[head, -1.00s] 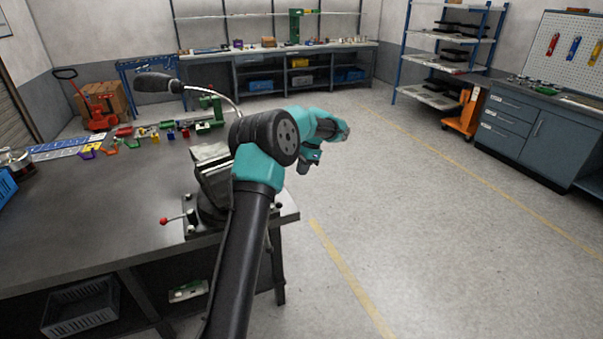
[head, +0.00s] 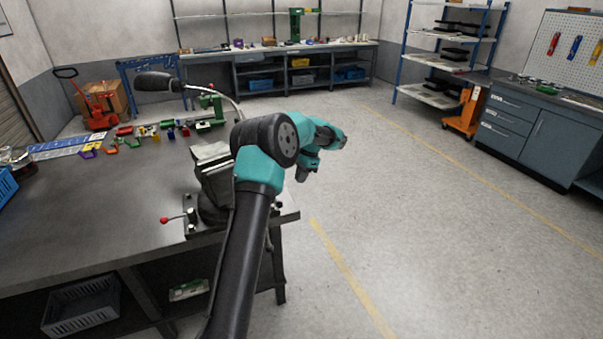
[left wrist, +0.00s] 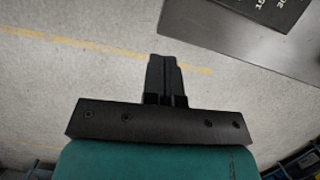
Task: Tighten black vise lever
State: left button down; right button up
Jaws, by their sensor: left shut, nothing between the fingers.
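The dark vise (head: 208,182) with pale jaws is mounted at the right end of the workbench (head: 90,220). A thin rod with a red knob (head: 165,221) sticks out left at its base. I cannot make out a black lever; my arm hides the vise's right side. My left gripper (head: 302,176) hangs right of the vise, off the bench edge and over the floor, apart from it. In the left wrist view its fingers (left wrist: 164,60) are shut and empty. A dark block with pale lettering (left wrist: 250,8) shows there at top right. My right gripper is not in view.
Coloured clamps and small parts (head: 155,132) lie at the bench's back. A black lamp head (head: 155,82) on a bent neck rises above them. A grey crate (head: 80,305) sits on the lower shelf. The floor (head: 430,230) on the right is clear.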

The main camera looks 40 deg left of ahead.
pick_arm(q)
jog(key=s+a+f, duration=0.2)
jog(key=s+f, duration=0.3)
jog(key=f, duration=0.1)
jog(key=shift+s+f, duration=0.2)
jog(key=shift+f, duration=0.2)
jog(key=shift+s, duration=0.1)
